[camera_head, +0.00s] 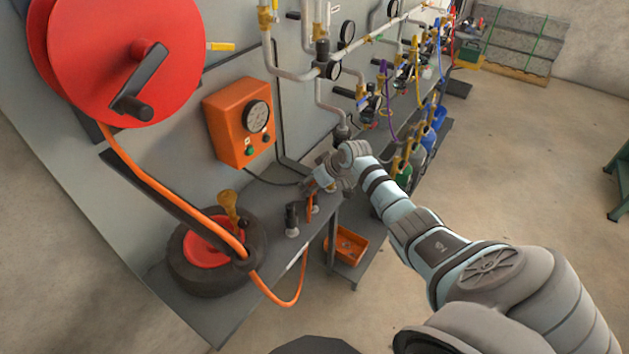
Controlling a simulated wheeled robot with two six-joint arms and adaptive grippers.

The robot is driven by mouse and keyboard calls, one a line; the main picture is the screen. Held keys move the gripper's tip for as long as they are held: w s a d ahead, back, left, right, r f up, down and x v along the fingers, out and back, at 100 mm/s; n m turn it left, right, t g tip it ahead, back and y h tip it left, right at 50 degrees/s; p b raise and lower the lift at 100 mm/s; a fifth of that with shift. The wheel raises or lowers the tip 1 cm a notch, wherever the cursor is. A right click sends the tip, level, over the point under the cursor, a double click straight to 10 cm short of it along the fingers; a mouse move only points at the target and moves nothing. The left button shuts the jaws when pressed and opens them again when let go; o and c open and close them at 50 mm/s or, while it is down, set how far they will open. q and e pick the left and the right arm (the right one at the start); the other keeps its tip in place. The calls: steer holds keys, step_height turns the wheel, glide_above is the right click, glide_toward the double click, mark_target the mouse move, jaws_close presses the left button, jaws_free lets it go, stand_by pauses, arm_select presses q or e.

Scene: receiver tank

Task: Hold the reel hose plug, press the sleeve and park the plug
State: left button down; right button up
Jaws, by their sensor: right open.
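A red hose reel (115,60) with a dark crank is at the upper left. Its orange hose (165,192) runs down across a tyre, loops below the shelf edge (285,303) and rises towards my right gripper. My right gripper (317,190) is open at the panel's shelf, by a small orange piece and dark fittings. The plug and sleeve are too small and partly covered by the gripper to make out. My left gripper is not in view.
The tyre (205,283) with a red hub lies on the grey shelf (190,317). An orange gauge box (226,138) is on the panel above. An orange tray (347,252) sits lower, below the gripper. Pipes and gauges (333,70) line the panel. The right floor is mostly clear.

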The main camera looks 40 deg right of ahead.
steer(key=v, duration=1.2)
